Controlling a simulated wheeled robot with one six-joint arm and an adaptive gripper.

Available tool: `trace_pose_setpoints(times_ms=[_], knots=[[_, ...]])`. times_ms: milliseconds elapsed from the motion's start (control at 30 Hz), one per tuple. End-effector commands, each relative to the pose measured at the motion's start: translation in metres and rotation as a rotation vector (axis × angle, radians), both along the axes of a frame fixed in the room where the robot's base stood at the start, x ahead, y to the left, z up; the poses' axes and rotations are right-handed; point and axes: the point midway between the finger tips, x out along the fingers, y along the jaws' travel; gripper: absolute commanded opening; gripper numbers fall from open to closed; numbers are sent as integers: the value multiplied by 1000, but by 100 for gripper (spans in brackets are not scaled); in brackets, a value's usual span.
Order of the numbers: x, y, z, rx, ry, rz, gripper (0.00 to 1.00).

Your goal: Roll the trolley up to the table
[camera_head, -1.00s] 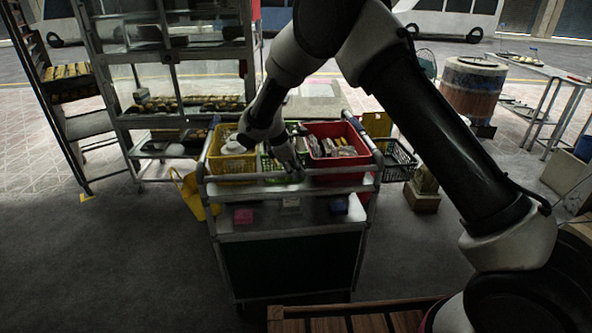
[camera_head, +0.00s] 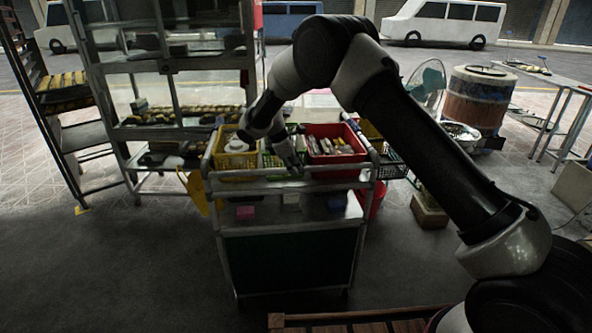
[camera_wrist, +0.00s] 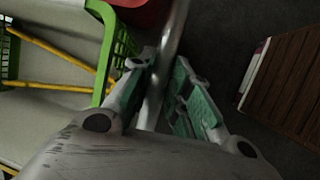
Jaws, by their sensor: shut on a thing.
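The trolley (camera_head: 290,225) stands upright in front of me, with a grey frame, a dark lower panel and a top rail on the near side. It carries a yellow basket (camera_head: 232,160), a green basket (camera_head: 268,160) and a red crate (camera_head: 336,146). My gripper (camera_head: 291,163) is at the middle of the near rail. In the wrist view its fingers (camera_wrist: 163,84) are closed around the rail (camera_wrist: 170,40), beside the green basket (camera_wrist: 123,48). A metal table (camera_head: 558,78) with things on top stands at the far right, apart from the trolley.
A glazed rack (camera_head: 170,62) with trays of baked goods stands close behind the trolley at left. A stepped rack (camera_head: 62,100) is further left. A barrel oven (camera_head: 478,98), a fan (camera_head: 428,82) and a box (camera_head: 428,212) stand at right. The left floor is clear.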

Motion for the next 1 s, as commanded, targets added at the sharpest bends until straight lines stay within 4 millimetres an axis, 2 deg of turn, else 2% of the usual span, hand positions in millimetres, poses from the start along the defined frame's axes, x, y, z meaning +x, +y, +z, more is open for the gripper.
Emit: trace_pose_setpoints(times_ms=[200,600,633,733,1000], knots=[[8,2,1,2,-4,2,0],[12,2,3,4,-9,5,0],[12,2,3,5,-10,5,23],[12,2,2,5,-9,5,41],[9,1,1,2,-4,2,41]])
